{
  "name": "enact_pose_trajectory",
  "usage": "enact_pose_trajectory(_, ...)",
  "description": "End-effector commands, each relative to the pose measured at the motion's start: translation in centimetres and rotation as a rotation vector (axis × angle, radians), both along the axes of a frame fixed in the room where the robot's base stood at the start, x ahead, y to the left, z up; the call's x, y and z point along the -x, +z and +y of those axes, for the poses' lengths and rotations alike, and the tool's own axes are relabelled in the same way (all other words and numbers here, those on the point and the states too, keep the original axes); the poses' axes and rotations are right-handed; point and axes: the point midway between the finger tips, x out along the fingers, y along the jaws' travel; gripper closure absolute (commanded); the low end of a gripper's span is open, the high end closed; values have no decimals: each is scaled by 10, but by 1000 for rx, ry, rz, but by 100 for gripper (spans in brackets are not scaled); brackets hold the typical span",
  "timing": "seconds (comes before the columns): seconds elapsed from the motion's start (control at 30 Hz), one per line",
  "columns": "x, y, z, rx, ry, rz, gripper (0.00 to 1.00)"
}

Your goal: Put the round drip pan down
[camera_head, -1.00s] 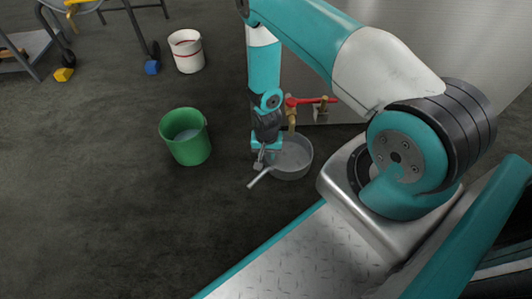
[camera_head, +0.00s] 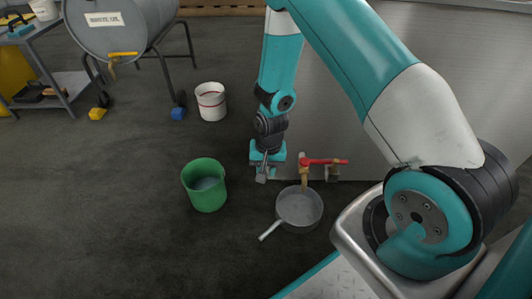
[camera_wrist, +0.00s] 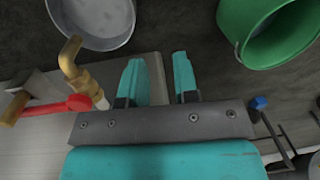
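The round drip pan (camera_head: 300,208) is a shallow grey metal pan with a straight handle pointing to the lower left. It rests on the dark floor just in front of the brass tap, and its inside looks grey. In the wrist view the pan (camera_wrist: 92,22) shows at the upper left, cut by the frame edge, apart from my fingers. My gripper (camera_head: 263,178) is above and behind the pan's handle, not touching it. In the wrist view my gripper (camera_wrist: 158,80) has its two teal fingers apart with nothing between them.
A green bucket (camera_head: 204,186) stands left of the pan, and a white bucket (camera_head: 211,102) farther back. The brass tap (camera_head: 304,172) with a red lever (camera_head: 325,161) sticks out of the steel tank (camera_head: 350,100). A waste oil drum (camera_head: 118,38) is at the back left. The front-left floor is clear.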

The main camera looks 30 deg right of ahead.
Motion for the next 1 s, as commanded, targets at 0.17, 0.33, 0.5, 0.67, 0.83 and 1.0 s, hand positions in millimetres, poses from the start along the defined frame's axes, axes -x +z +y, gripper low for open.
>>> enact_pose_trajectory(0.17,2,124,55,-94,255,-63,72)
enact_pose_trajectory(0.33,45,223,99,-170,534,-117,72)
enact_pose_trajectory(0.5,114,297,127,-220,828,-173,72)
enact_pose_trajectory(0.67,170,332,136,-237,1041,-211,72)
enact_pose_trajectory(0.83,197,344,139,-241,1145,-226,72)
enact_pose_trajectory(1.0,200,345,139,-242,1157,-225,72)
